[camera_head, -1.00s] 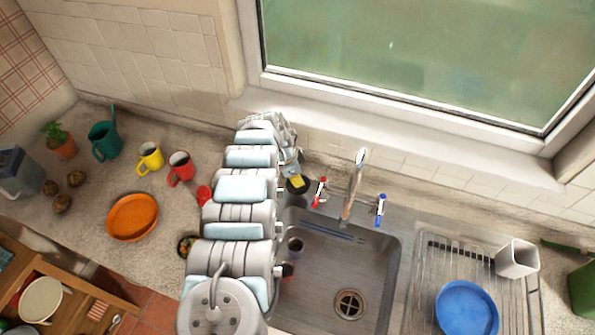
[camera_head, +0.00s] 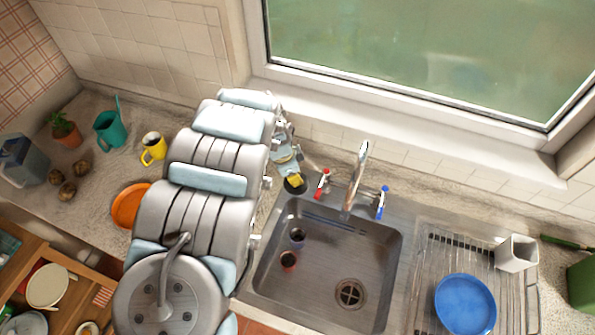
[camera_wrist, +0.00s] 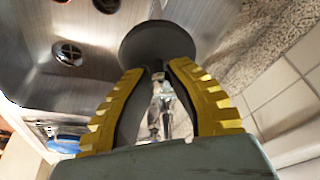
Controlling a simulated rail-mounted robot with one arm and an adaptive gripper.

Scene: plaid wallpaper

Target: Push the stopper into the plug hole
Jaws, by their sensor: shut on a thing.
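My gripper (camera_head: 294,180) is at the back left corner of the sink, left of the tap. In the wrist view its yellow-edged fingers (camera_wrist: 158,68) are shut on a dark round stopper (camera_wrist: 157,38). The stopper (camera_head: 296,188) shows as a dark disc by the sink rim in the head view, partly under the fingers. The plug hole (camera_head: 350,294) is a round metal drain in the basin floor; it also shows in the wrist view (camera_wrist: 68,53). The stopper is apart from it, and nothing covers the hole.
Two small dark cups (camera_head: 297,237) (camera_head: 288,261) stand in the basin's left side. The tap (camera_head: 358,180) with red and blue handles rises behind the basin. A blue plate (camera_head: 466,303) and white holder (camera_head: 516,254) are on the drainer. An orange plate (camera_head: 128,206) lies left of my arm.

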